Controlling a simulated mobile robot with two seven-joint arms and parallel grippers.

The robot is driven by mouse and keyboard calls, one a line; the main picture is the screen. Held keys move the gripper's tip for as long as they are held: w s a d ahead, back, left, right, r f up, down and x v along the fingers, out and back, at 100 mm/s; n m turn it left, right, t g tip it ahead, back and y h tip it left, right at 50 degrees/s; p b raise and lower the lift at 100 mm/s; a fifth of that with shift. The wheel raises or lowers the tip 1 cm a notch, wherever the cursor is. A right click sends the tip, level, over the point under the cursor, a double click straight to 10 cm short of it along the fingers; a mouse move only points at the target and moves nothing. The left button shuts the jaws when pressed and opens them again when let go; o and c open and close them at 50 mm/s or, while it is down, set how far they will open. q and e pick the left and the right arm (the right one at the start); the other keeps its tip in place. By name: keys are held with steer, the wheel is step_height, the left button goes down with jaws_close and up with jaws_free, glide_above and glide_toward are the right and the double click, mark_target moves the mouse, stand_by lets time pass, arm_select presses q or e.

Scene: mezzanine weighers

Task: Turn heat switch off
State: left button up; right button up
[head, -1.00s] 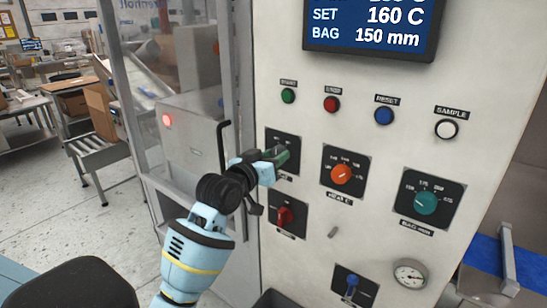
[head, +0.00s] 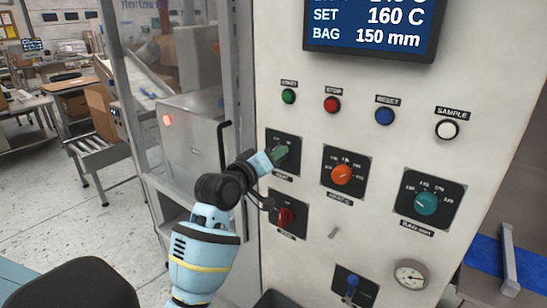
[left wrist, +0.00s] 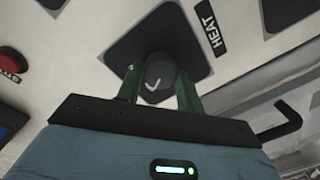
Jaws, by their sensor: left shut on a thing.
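The heat switch is a dark knob (left wrist: 160,72) with a small white mark, on a black square plate (left wrist: 150,28) labelled HEAT in the left wrist view. In the head view its plate (head: 285,141) is at the left of the control panel, and the gripper covers much of the knob. My left gripper (head: 281,154) is at this switch. In the left wrist view its two green fingers (left wrist: 160,88) lie on either side of the knob and are shut on it. The knob's position markings are too small to read. My right gripper is in neither view.
A red switch (head: 286,216) sits just below, close to my left wrist. An orange dial (head: 341,174) and a teal dial (head: 426,204) are to the right. Several push buttons run above, under a display (head: 370,28). A black bent handle (head: 222,145) stands left of the switch.

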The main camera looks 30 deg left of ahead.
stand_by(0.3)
arm_select(q)
steer(key=o, duration=1)
steer(key=s, duration=0.8)
steer(key=shift+a+r, duration=0.15)
steer(key=shift+a, duration=0.05)
steer(key=shift+w, duration=0.1)
